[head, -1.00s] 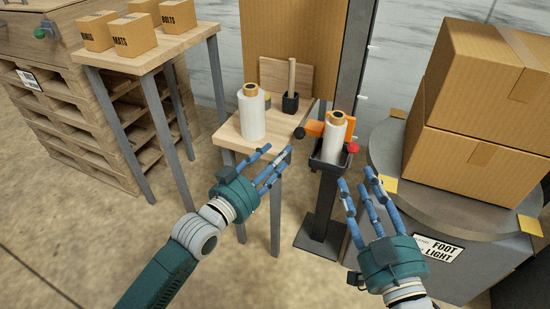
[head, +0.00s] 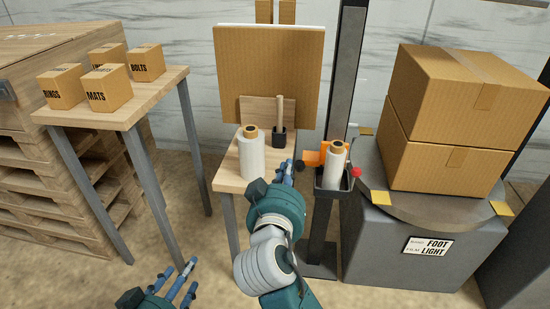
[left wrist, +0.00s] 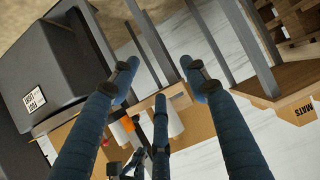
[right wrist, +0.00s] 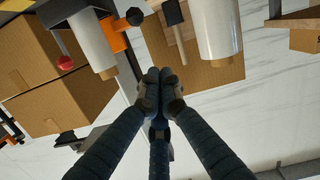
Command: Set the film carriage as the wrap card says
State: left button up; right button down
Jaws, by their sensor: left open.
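The film carriage (head: 314,157) is orange, on a dark mast, with a white film roll (head: 335,163) in a black tray. A red knob (head: 356,172) is on its right and a black knob (head: 300,164) on its left. The wrap card (head: 428,246) on the grey turntable base reads FOOT and LIGHT. My right gripper (head: 286,172) is in front of the small table, left of the carriage. In the right wrist view its fingertips (right wrist: 160,88) meet, with nothing seen between them. My left gripper (head: 185,281) is low at the lower left, open and empty.
Large cartons (head: 450,120) sit on the turntable (head: 420,209). Small labelled boxes (head: 108,90) stand on the left table. Floor between the tables is clear.

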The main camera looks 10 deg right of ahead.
pick_arm(q)
jog(key=w+d+r+t+h+b, duration=0.1)
jog(key=r+t, duration=0.3)
jog(key=r, duration=0.4)
jog(key=w+d+r+t+h+b, duration=0.1)
jog(key=r+t, duration=0.3)
jog(key=r, duration=0.5)
jog(key=shift+w+d+r+t+h+b, duration=0.3)
jog(key=shift+w+d+b, duration=0.1)
jog(key=shift+d+b, duration=0.25)
pick_arm(e)
jog(key=w+d+f, duration=0.4)
jog(key=w+f, duration=0.1)
jog(key=w, duration=0.4)
jog(key=shift+w+d, duration=0.15)
jog(key=shift+w, duration=0.15)
jog(key=shift+f, duration=0.15)
